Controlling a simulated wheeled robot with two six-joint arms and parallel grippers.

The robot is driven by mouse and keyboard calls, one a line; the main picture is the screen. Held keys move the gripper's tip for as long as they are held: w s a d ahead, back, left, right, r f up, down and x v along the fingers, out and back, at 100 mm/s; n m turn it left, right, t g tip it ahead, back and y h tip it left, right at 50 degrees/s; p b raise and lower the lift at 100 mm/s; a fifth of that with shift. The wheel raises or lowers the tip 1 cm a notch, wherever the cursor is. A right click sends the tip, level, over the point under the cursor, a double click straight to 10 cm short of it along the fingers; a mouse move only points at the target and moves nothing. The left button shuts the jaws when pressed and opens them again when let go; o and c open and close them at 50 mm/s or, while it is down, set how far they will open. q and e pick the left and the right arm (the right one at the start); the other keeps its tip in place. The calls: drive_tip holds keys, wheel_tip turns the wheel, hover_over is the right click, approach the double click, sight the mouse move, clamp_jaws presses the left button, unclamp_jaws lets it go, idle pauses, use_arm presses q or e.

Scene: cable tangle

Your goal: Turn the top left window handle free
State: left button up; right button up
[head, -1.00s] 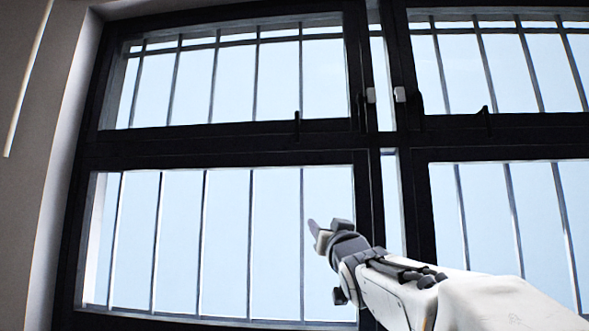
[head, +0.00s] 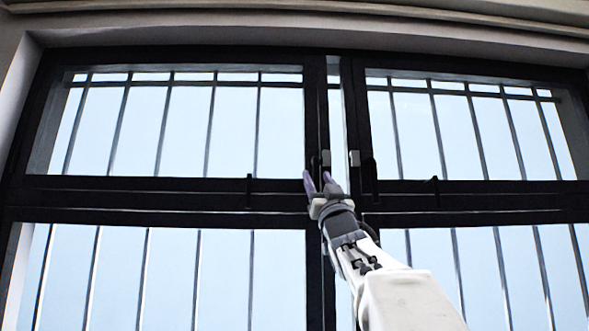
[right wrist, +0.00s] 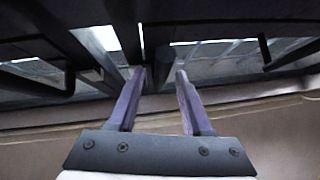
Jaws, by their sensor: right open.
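The top left window (head: 185,130) is a dark-framed pane with vertical bars. Dark handle parts stand at its lower right corner, hard to tell from the black frame, beside a small pale block (head: 326,158). My right gripper (head: 317,178) points up at this corner, its two purple fingers apart. In the right wrist view the open fingers (right wrist: 160,78) stand either side of a dark upright piece (right wrist: 163,60); I cannot tell whether they touch it or whether it is the handle. My left gripper is out of view.
A second pale block (head: 354,158) and a dark handle (head: 371,172) are on the right window's side. A small dark peg (head: 249,188) stands on the left window's lower rail. Barred panes lie below.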

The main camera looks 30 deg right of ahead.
drive_tip(key=shift+p+x, duration=0.35)
drive_tip(key=shift+x, duration=0.45)
clamp_jaws()
idle(1.0)
